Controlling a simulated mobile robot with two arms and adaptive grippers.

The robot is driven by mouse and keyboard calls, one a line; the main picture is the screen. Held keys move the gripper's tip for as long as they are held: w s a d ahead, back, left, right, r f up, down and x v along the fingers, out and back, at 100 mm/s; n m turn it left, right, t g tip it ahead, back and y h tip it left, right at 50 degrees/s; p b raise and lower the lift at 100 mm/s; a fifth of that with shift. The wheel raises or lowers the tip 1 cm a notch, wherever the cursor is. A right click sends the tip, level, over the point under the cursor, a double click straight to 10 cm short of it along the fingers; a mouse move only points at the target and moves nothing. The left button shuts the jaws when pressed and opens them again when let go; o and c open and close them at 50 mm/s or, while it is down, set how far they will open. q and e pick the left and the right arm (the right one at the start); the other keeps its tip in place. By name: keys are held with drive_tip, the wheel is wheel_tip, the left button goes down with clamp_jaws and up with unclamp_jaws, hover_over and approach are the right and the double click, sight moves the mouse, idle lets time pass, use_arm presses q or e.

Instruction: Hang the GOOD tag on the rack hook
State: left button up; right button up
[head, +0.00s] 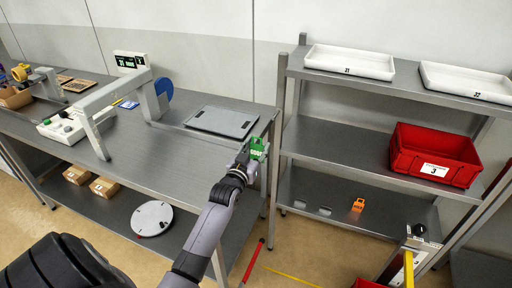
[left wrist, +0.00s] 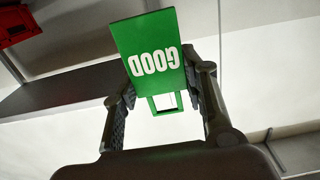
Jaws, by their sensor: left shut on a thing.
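The green GOOD tag (head: 259,147) is in my left gripper (head: 250,159), in front of the gap between the workbench and the rack. In the left wrist view, the tag (left wrist: 152,50) has white lettering that reads upside down. A square open loop (left wrist: 165,103) is at its lower end. The two fingers of my left gripper (left wrist: 163,82) close on the tag from both sides. The metal rack (head: 335,146) stands just right of the tag. I cannot make out the rack hook. My right gripper is not in view.
The rack holds white trays (head: 350,62) on top, a red bin (head: 434,154) in the middle and an orange piece (head: 358,205) below. The workbench (head: 160,160) carries a grey frame and a flat grey plate (head: 222,122) near the tag.

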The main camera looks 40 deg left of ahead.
use_arm(q)
drive_tip(key=b+x, duration=0.4)
drive_tip(key=x, duration=0.3)
idle(0.7)
